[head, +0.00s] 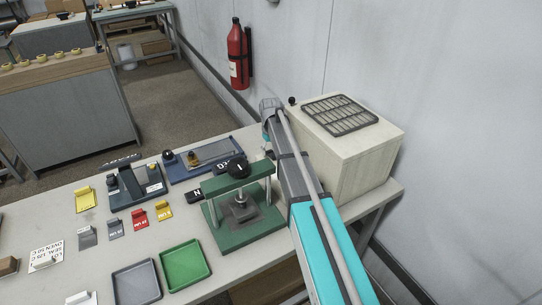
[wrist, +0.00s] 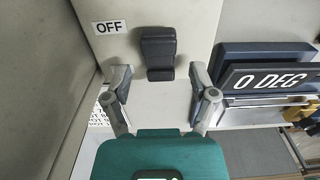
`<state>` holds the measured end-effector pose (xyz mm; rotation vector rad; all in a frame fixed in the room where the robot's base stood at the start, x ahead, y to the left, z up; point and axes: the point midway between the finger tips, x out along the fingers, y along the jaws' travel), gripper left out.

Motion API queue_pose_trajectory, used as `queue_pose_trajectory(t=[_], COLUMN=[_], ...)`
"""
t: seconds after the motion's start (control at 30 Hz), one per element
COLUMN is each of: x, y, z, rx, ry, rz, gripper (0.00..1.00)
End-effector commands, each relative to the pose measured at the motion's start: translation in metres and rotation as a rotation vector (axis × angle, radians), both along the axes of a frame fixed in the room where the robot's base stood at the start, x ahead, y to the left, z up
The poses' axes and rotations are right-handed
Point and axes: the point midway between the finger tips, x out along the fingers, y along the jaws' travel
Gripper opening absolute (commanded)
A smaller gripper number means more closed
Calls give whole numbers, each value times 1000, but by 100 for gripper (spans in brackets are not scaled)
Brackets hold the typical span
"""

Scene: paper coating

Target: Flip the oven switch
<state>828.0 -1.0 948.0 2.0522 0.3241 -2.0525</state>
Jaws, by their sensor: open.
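The oven (head: 375,150) is a pale box at the right end of the bench, and its face (wrist: 190,20) fills the top of the wrist view. The dark oven switch (wrist: 158,52) sits on that face, with an OFF label (wrist: 109,27) to its left. My gripper (wrist: 160,76) is open, with one finger on each side of the switch's lower end. The fingers look clear of the switch, though the depth gap is hard to judge.
A dark grille (head: 340,113) lies on top of the oven. A green press (head: 243,212) stands close to the left of my arm. A blue plate (wrist: 265,55) with a 0 DEG sign (wrist: 265,78) lies right of the gripper. The wall (head: 450,150) is behind the oven.

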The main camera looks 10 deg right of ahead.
Motion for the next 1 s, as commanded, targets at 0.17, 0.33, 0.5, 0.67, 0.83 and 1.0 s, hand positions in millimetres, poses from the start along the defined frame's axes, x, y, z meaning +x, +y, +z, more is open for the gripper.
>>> queue_pose_trajectory(t=[0.17,0.33,0.5,0.67,0.83,1.0], x=[0,0,0,0,0,0], y=[0,1,1,1,1,1], z=[-9,-10,-10,-10,-10,-10], rx=[0,0,0,0,0,0], ry=[0,0,0,0,0,0], rz=[0,1,1,1,1,2], gripper=[74,74,74,61,30,0])
